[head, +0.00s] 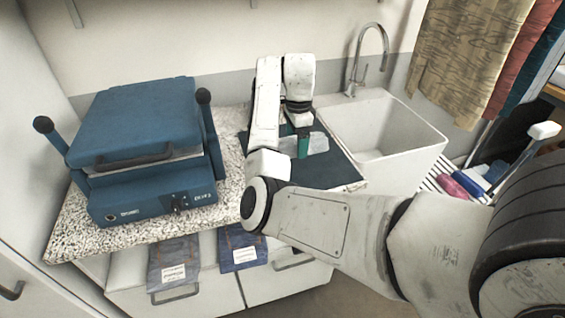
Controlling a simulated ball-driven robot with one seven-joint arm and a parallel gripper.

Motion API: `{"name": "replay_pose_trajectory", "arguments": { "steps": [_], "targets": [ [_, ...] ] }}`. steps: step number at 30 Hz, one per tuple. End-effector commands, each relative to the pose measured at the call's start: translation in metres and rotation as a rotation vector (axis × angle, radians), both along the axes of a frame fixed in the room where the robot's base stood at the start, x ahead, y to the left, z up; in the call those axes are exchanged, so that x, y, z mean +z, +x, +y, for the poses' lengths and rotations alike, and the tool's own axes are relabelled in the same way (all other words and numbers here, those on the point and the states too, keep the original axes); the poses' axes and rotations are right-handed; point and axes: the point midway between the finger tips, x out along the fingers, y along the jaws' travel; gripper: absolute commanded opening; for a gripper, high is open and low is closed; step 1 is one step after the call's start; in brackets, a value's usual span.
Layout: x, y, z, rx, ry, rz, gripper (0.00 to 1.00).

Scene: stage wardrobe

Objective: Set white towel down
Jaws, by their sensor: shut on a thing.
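The white towel (319,143) is a small pale patch over the dark mat (330,172) on the counter, left of the sink. My gripper (303,152) points down at the towel, with a green part at its tip, and is shut on it. My wrist and fingers hide part of the towel. I cannot tell whether the towel rests on the mat or hangs just above it.
A blue press (135,125) with two black-knobbed levers stands on the speckled counter (95,235) at the left. A white sink (385,140) with a tall tap (356,62) is at the right. The mat's front part is bare. Cloths (470,55) hang at the upper right.

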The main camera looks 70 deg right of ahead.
Motion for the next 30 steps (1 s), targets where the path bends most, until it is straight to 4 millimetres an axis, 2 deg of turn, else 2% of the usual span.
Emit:
{"name": "replay_pose_trajectory", "arguments": {
  "steps": [1,2,3,6,9,14,21,30],
  "targets": [
    [-0.019,0.005,0.000,0.001,0.001,0.006,0.51],
    [-0.025,0.009,0.001,-0.001,0.003,0.008,0.51],
    [-0.023,0.016,0.002,0.001,0.003,0.004,0.51],
    [-0.037,0.027,0.004,0.000,0.004,0.003,0.51],
    [-0.045,0.034,0.004,-0.001,0.003,0.003,0.51],
    [-0.055,0.042,0.006,-0.001,0.004,0.002,0.51],
    [-0.082,0.042,0.005,-0.002,0.002,0.003,0.51],
    [-0.086,0.042,0.005,-0.002,0.001,0.001,0.51]
  ]
}}
